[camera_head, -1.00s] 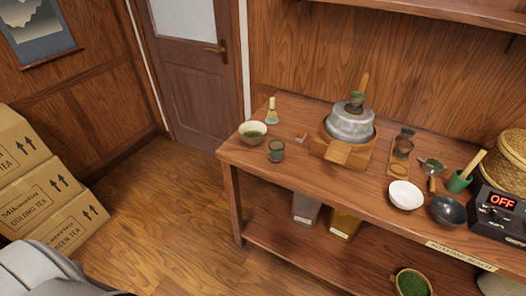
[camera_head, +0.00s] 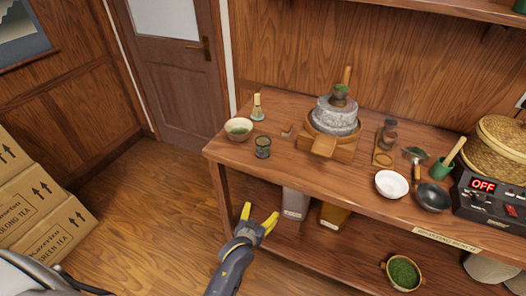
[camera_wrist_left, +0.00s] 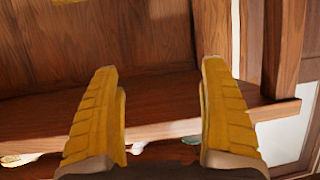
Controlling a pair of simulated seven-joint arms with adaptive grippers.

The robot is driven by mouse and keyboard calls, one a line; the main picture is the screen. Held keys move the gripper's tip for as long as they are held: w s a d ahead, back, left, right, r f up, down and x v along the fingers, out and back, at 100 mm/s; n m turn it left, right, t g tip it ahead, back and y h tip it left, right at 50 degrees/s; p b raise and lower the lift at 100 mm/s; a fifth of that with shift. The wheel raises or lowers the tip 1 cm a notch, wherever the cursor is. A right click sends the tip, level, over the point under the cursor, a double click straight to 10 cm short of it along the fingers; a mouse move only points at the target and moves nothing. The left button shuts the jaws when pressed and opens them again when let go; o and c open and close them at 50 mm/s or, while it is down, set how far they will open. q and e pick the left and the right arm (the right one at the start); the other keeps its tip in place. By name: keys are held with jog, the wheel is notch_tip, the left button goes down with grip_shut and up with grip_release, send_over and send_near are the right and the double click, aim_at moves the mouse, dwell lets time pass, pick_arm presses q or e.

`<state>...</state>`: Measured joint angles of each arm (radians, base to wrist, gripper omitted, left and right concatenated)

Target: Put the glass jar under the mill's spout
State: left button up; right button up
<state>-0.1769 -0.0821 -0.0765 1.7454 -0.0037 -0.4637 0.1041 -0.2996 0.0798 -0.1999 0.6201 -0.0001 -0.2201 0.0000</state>
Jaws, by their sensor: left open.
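A small dark greenish glass jar (camera_head: 263,147) stands upright near the front left edge of the workbench. The stone mill (camera_head: 335,117) sits in a wooden base to its right, with a wooden spout (camera_head: 323,146) facing the front. My left gripper (camera_head: 261,217) is open and empty, in front of the bench and lower in the picture than the jar. In the left wrist view its two yellow fingers (camera_wrist_left: 162,90) are spread with nothing between them; the jar cannot be made out there. My right gripper is not in view.
A bowl of green powder (camera_head: 239,129) and a bamboo whisk (camera_head: 257,108) stand behind the jar. A white bowl (camera_head: 391,184), a black bowl (camera_head: 433,197) and a control box (camera_head: 490,198) are to the right. The bench's front edge lies between gripper and jar.

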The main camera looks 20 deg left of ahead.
pick_arm(q)
notch_tip(320, 180, up, 11)
jog(key=w+a+t, duration=0.1)
jog(key=a+t, duration=0.1)
jog(key=n+t+y, duration=0.1)
jog(key=y, duration=0.1)
send_near(261, 153)
jog(key=shift+n, duration=0.3)
jog(key=w, duration=0.4)
jog(key=w+f, duration=0.1)
jog(key=w, duration=0.3)
jog(key=w+f, duration=0.1)
jog(key=w, duration=0.4)
jog(key=shift+a, duration=0.4)
jog(key=c, duration=1.5)
